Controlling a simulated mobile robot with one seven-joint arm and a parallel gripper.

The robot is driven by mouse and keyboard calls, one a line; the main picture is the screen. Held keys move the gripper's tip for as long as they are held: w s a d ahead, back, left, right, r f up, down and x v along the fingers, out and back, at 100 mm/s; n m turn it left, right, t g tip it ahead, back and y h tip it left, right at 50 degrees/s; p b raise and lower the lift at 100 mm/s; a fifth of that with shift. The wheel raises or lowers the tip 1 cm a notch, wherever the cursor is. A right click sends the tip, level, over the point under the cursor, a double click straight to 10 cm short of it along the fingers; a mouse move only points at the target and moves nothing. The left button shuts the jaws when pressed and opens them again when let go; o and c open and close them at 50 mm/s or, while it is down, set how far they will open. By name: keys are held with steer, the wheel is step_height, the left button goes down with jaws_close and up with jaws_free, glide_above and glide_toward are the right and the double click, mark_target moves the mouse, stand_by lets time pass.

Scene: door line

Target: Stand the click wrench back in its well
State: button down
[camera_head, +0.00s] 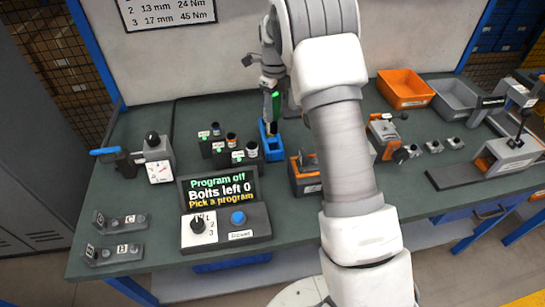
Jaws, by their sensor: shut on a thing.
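My gripper (268,84) is at the upper middle of the head view, above the bench, and is shut on the click wrench (276,103). The wrench hangs about upright, dark with a bright green part. Its lower end is at the mouth of a blue holder (272,151), which I take to be the well. I cannot tell how deep the wrench is in it. My own arm crosses the picture to the right of the wrench and hides part of the bench.
Left of the blue holder stand dark socket blocks (232,152). In front is a control box (226,226) whose screen reads "Program off, Bolts left 0, Pick a program". An orange bin (404,88) and a grey bin (455,100) stand at the back right.

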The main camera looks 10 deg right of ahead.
step_height(320, 180, down, 10)
steer(key=shift+f, duration=0.15)
stand_by(0.4)
steer(key=shift+f, duration=0.1)
steer(key=shift+f, duration=0.15)
steer(key=shift+c, duration=1.9)
jaws_free()
steer(key=shift+r, duration=0.2)
